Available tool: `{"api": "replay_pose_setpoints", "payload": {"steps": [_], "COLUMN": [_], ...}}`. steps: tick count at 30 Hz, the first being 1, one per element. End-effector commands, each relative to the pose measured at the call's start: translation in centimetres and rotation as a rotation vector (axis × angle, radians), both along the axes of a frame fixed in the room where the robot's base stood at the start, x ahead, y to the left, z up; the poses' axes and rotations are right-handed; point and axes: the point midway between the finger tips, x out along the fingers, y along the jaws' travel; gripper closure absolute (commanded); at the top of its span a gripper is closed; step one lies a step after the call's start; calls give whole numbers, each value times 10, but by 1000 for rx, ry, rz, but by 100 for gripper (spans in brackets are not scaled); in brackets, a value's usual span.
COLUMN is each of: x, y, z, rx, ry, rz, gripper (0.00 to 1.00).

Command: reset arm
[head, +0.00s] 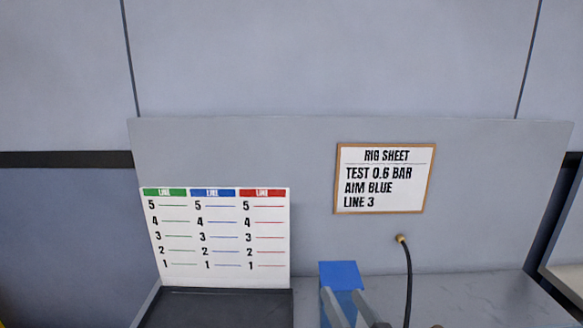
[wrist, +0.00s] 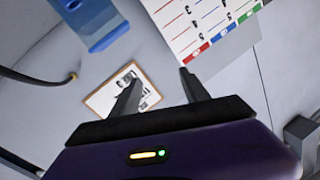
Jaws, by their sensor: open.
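My gripper (wrist: 158,92) shows in the wrist view with its two dark fingers apart and nothing between them. Beyond the fingers are the rig sheet (wrist: 110,100) and the line chart (wrist: 200,22). A blue object (wrist: 98,25) is at the top left of the wrist view, apart from the fingers. The blue object also stands at the bottom middle of the head view (head: 339,271), where grey bars partly cover it. I cannot tell what those bars belong to.
In the head view the framed rig sheet (head: 384,178) reads "TEST 0.6 BAR, AIM BLUE, LINE 3". The chart (head: 220,238) has green, blue and red columns. A black hose (head: 408,280) hangs from a wall fitting. A dark surface (head: 215,308) lies below the chart.

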Motion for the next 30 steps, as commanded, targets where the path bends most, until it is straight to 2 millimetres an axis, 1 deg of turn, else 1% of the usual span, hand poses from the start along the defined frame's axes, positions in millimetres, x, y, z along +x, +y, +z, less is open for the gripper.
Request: {"api": "replay_pose_setpoints", "payload": {"steps": [1, 5, 7, 11, 15, 22, 26, 27, 30], "x": [-16, -54, -78, -124, -177, -262, -308, -321, -352], "y": [-5, -25, -35, -53, -70, -90, -97, -99, -102], "z": [-8, -18, -26, -40, -54, -72, -82, -86, -99], "rx": [21, 41, 37, 13, -44, -172, -254, -279, -335], "ry": [-15, -64, -82, -99, -100, -59, -9, 14, 84], "rz": [-35, -134, -184, -265, -332, -373, -358, -346, -309], "gripper": [46, 46, 46, 46, 46, 46, 46, 46, 46]}}
